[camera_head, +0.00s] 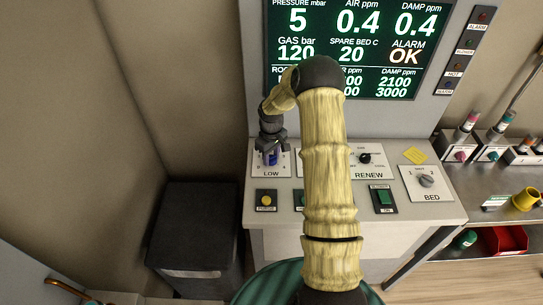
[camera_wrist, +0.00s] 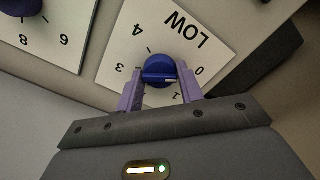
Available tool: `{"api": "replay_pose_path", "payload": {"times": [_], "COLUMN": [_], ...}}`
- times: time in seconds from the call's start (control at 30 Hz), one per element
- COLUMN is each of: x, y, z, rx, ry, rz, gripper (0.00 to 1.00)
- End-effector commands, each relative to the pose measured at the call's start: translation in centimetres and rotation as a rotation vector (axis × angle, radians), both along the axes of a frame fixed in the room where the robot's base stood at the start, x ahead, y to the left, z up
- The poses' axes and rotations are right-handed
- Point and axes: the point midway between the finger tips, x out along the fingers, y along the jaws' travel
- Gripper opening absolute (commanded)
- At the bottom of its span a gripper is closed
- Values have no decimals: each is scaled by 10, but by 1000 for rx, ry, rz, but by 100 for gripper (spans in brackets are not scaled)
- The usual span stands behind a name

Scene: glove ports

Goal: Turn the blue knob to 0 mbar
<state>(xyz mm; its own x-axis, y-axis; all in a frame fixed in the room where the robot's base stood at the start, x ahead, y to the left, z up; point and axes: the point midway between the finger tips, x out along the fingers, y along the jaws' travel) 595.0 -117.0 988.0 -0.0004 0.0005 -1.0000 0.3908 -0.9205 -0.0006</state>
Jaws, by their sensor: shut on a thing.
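The blue knob (camera_wrist: 160,69) sits on a white plate marked LOW (camera_wrist: 190,40). Numerals 0, 1, 3 and 4 show around it in the wrist view. Its white mark appears to lie on the side between 0 and 1. My gripper (camera_wrist: 159,82) is shut on the knob, one purple finger on each side. In the head view my gripper (camera_head: 271,143) reaches down onto the blue knob (camera_head: 271,157) at the panel's left. The screen (camera_head: 350,45) reads PRESSURE 5 mbar.
A second blue knob (camera_wrist: 20,5) with 6 and 8 on its plate is close by. A yellow button (camera_head: 266,199) is below the LOW plate. The RENEW knob (camera_head: 365,158), green switch (camera_head: 384,198) and BED knob (camera_head: 427,181) are to the right. My arm hides the middle.

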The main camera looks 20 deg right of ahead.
Motion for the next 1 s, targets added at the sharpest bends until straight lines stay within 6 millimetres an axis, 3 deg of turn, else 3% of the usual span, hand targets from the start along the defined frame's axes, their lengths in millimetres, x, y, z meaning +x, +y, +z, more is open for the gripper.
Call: {"api": "replay_pose_path", "payload": {"times": [0.3, 0.33, 0.43, 0.77, 1.0], "x": [1, 1, 1, 1, 1], "y": [0, 0, 0, 0, 0], "z": [1, 1, 1, 2, 26], "rx": [-1, -1, -1, -1, -2], "ry": [-4, -4, -4, -1, -4], "rz": [5, 5, 4, 3, 2], "gripper": [14, 41, 59, 59, 59]}}
